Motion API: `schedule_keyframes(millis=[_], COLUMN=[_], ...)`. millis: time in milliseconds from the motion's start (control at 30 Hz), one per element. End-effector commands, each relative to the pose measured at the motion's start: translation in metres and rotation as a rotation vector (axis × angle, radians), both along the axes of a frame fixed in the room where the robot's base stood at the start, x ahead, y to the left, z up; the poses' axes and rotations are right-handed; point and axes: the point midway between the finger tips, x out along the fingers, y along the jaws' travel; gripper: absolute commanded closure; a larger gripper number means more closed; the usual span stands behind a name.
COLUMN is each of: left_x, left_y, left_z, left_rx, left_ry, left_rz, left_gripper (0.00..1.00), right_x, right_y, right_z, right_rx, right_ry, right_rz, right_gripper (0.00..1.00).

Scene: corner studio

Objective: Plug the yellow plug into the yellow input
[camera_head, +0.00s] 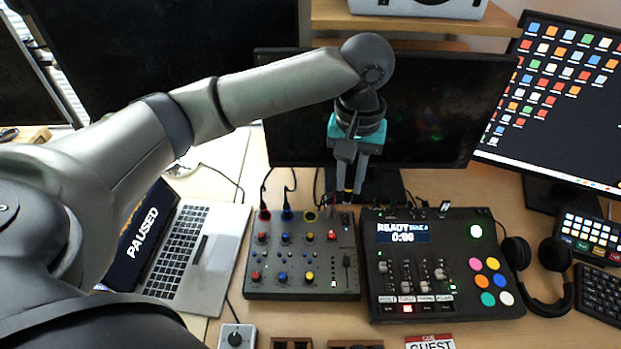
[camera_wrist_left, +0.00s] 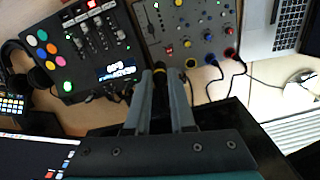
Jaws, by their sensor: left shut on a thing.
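My left gripper (camera_head: 352,188) is shut on the yellow plug (camera_head: 347,196), a slim dark plug with a yellow band, pointing down. In the left wrist view the plug (camera_wrist_left: 158,69) shows between the fingertips (camera_wrist_left: 164,76). The grey mixer (camera_head: 294,256) lies below. Its yellow input (camera_head: 310,216) is a yellow-ringed socket in the back row, to the left of the plug in the head view. In the wrist view the input (camera_wrist_left: 190,63) is to the plug's right. The plug appears apart from the input. My right gripper is not in view.
Cabled plugs stand at the red input (camera_head: 264,215) and blue input (camera_head: 287,214), left of the yellow one. A black control deck (camera_head: 440,265) is right of the mixer, an open laptop (camera_head: 190,250) left. A monitor (camera_head: 430,110) stands close behind the gripper.

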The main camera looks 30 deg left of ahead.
Motion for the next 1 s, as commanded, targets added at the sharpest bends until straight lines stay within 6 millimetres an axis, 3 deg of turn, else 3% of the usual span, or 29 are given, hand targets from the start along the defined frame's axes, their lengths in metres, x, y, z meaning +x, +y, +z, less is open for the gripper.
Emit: schedule_keyframes(millis=[300, 600, 1000], left_x=[0.043, 0.046, 0.044], left_y=[0.048, 0.098, 0.108], left_z=[-0.053, -0.107, -0.118], left_rx=[0.002, 0.002, 0.001], left_ry=[0.008, 0.003, -0.001], left_rz=[0.333, 0.554, 0.591], left_gripper=[1.00, 1.00, 1.00], right_x=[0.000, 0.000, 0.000], right_y=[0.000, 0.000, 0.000], right_z=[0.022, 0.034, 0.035], right_rx=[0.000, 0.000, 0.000], right_ry=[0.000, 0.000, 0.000], right_rz=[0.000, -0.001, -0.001], right_gripper=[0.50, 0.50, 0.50])
